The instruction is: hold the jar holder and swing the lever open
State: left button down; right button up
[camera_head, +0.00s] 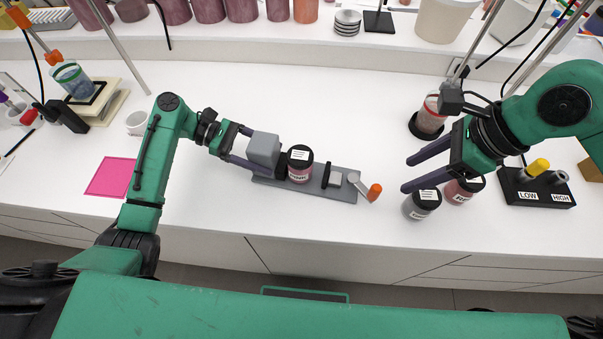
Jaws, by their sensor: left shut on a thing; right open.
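The jar holder (315,190) is a long dark grey plate lying on the white bench, with a grey block (263,149) at its left end. A jar with a black lid (299,163) and pink contents stands on it beside the block. The lever (366,187) is at the plate's right end, pale with an orange tip, slanting down to the right. My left gripper (252,160) is shut on the grey block of the jar holder; its fingertips are partly hidden. My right gripper (407,173) is open and empty, right of the lever and apart from it, fingers pointing left.
Two black-lidded jars, one grey (421,206) and one red (462,191), stand under and beside my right gripper. Another jar (431,116) stands behind it. A LOW/HIGH switch box (537,188) is at right. A pink sheet (110,177) lies left. The bench's middle back is clear.

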pick_arm(q)
grip_release()
jog(key=shift+f, duration=0.1)
jog(key=shift+w+a, duration=0.1)
jog(key=v, duration=1.2)
